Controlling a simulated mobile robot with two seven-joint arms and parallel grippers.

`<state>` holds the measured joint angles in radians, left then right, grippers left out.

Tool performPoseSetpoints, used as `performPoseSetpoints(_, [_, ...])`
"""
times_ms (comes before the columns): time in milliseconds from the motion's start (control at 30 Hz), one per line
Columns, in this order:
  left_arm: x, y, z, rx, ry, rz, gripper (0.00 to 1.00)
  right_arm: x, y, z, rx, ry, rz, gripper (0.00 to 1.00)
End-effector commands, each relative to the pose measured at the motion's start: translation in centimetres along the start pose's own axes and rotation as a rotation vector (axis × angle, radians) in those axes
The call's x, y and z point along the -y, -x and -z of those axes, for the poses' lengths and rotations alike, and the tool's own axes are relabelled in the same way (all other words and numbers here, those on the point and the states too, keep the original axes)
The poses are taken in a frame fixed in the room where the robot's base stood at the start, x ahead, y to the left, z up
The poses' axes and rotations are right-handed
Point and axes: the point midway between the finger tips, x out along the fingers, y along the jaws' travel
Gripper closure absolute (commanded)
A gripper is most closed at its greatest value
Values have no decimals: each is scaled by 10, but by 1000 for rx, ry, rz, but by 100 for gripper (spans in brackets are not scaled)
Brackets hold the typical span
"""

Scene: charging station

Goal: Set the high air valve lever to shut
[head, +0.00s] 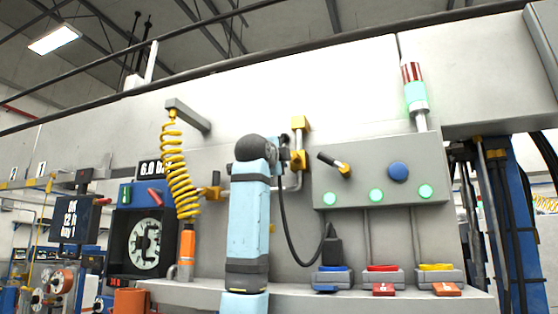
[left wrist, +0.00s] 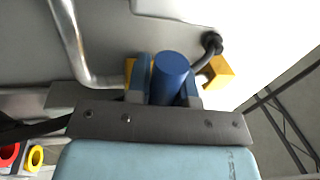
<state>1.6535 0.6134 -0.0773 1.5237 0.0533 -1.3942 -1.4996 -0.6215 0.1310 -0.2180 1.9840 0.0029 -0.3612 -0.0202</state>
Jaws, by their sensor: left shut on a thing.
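The high air valve shows as yellow fittings (head: 298,160) on a grey pipe against the panel in the head view. My left gripper (head: 282,152) is at these fittings, partly hidden by my light blue arm. In the left wrist view my left gripper (left wrist: 169,82) is shut on a blue cylindrical lever grip (left wrist: 172,70), which sits between its two fingers. Yellow valve parts (left wrist: 219,73) show beside and behind the fingers. The lever's exact angle is hard to tell. My right gripper is in neither view.
A control box (head: 380,175) with a black lever (head: 333,163) and green lamps is to the right. A black cable (head: 290,235) hangs to a plug at the blue socket. A coiled yellow hose (head: 178,170) hangs left. Colored sockets stand on the ledge below.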

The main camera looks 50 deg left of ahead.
Motion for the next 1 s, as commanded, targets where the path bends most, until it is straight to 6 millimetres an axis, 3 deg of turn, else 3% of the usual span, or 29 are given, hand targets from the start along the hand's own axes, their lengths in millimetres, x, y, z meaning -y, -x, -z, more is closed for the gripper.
performPoseSetpoints(633, [2,0,1,-12,-56,1,100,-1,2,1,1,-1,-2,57])
performPoseSetpoints(667, [2,0,1,-12,-56,1,76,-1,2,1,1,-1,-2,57])
performPoseSetpoints(767, [2,0,1,-11,-55,1,53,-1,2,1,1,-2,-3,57])
performPoseSetpoints(1000, [2,0,0,-11,-54,1,53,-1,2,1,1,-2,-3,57])
